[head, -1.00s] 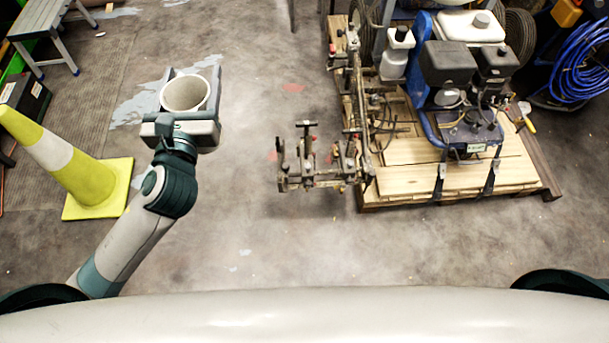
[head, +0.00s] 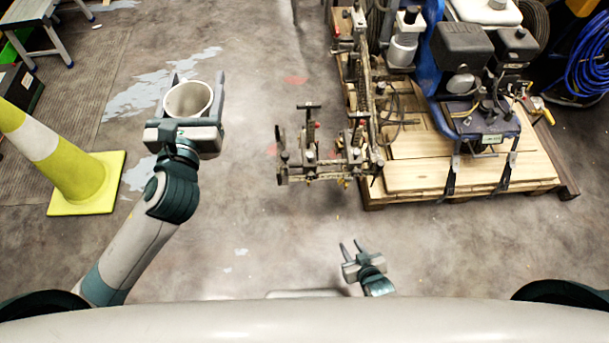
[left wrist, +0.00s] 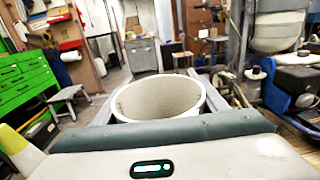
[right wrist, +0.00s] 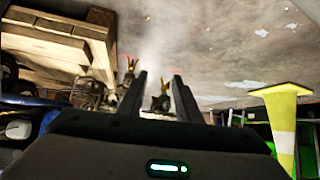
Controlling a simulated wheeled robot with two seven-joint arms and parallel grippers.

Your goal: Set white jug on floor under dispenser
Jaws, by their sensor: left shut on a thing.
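The white jug (head: 188,100), an open-topped pale round vessel, is held upright between the fingers of my left gripper (head: 196,84), clear of the floor as far as I can tell. Its open mouth also shows in the left wrist view (left wrist: 158,98). A metal bracket assembly with several upright fittings (head: 318,155), which looks like the dispenser, juts left from the machine over the floor, to the right of the jug. My right gripper (head: 351,247) is open and empty, low in the head view below the bracket. Its parted fingers (right wrist: 159,98) show in the right wrist view.
A blue-framed machine (head: 480,125) is strapped on a wooden pallet (head: 420,180) at the right. A yellow and white cone (head: 75,175) stands at the left, left of my left arm. The concrete floor between jug and bracket is clear.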

